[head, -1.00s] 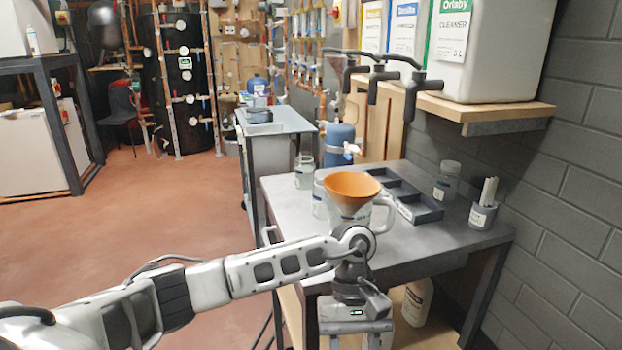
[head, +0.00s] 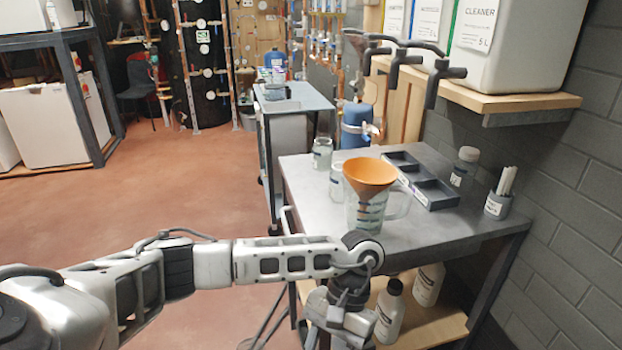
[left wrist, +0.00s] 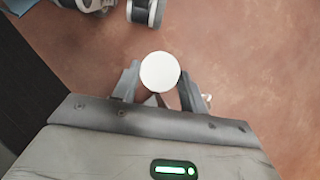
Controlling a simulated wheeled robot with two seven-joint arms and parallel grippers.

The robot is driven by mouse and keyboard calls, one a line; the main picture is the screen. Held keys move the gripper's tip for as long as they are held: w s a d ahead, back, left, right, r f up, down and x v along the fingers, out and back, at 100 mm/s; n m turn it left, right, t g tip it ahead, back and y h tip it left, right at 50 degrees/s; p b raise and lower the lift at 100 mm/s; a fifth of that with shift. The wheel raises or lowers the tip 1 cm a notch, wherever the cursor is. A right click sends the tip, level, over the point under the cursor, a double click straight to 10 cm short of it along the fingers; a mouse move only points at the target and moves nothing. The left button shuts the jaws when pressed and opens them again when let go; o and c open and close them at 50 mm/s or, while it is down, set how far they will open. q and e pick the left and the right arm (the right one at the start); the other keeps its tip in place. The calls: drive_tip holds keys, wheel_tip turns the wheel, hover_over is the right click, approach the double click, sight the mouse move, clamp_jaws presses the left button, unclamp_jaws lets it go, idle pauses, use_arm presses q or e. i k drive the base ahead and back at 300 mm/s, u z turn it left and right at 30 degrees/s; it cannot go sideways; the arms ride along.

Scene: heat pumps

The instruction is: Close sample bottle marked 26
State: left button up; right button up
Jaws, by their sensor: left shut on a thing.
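My left gripper (left wrist: 159,88) is shut on a round white lid (left wrist: 160,71), seen face-on between the two fingers in the left wrist view. In the head view my left arm reaches in front of the table, and its gripper end is low at the table's front edge, with the fingers and lid not visible. A glass jar (head: 322,153) stands at the table's back left, and another jar (head: 337,182) is partly behind the jug. A third jar (head: 464,166) with a pale top stands by the wall. I cannot read the number 26 on any. My right gripper is out of view.
An orange funnel (head: 370,172) sits in a clear jug (head: 366,213) on the grey table (head: 435,232). White bottles (head: 390,312) stand on the lower shelf. Open floor lies left.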

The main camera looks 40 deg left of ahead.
sight(323, 146)
drive_tip(key=u, duration=2.8)
drive_tip(key=i, duration=3.9)
drive_tip(key=z, duration=2.75)
drive_tip(key=i, duration=1.65)
drive_tip(key=z, duration=0.05)
